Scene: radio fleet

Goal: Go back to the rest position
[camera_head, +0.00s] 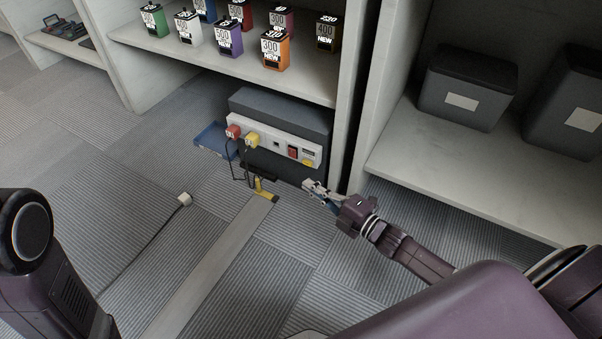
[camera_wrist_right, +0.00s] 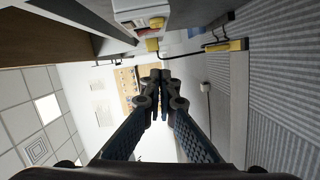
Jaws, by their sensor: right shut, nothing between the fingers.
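My right gripper (camera_head: 319,190) is shut and empty in the head view. It is above the carpet, in front of the right end of the power strip box. In the right wrist view its fingertips (camera_wrist_right: 160,76) meet in the middle with nothing between them. My left arm shows at the left edge of the head view, but its gripper is not in the picture.
A grey box with a white socket panel (camera_head: 265,141) sits under the shelf (camera_head: 311,83); a red plug (camera_head: 233,131) and a yellow plug (camera_head: 252,140) are in it. Several coloured radios stand above. Dark bins (camera_head: 463,90) fill the right shelf. A loose white plug (camera_head: 184,199) lies on open carpet.

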